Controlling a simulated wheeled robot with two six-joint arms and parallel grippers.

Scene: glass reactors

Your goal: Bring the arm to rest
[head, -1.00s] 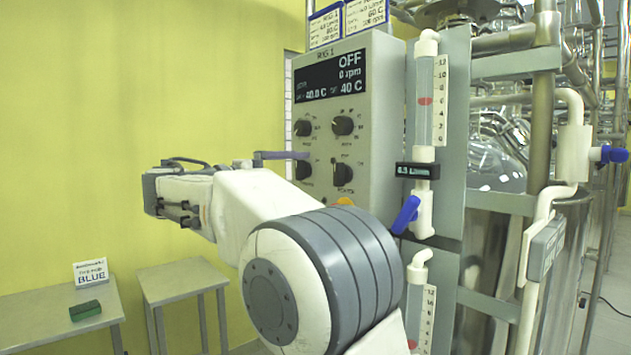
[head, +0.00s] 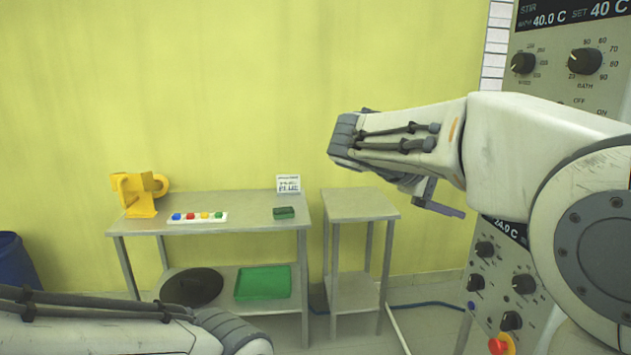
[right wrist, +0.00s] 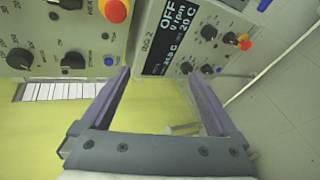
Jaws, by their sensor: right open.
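My right arm (head: 550,150) reaches in from the right in the head view, in front of control panels. My right gripper (head: 440,207) hangs below its wrist there, with one purple finger clearly seen. In the right wrist view the right gripper (right wrist: 155,76) is open, its two purple fingers apart with nothing between them. My left arm (head: 110,335) lies low across the bottom left of the head view. Its gripper fingers do not show.
An upper control panel (head: 545,85) and a lower one (head: 483,255) with a red button (head: 497,346) stand close behind the right arm. A table (head: 245,205) with a yellow device (head: 138,194) and a small table (head: 358,206) stand along the wall.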

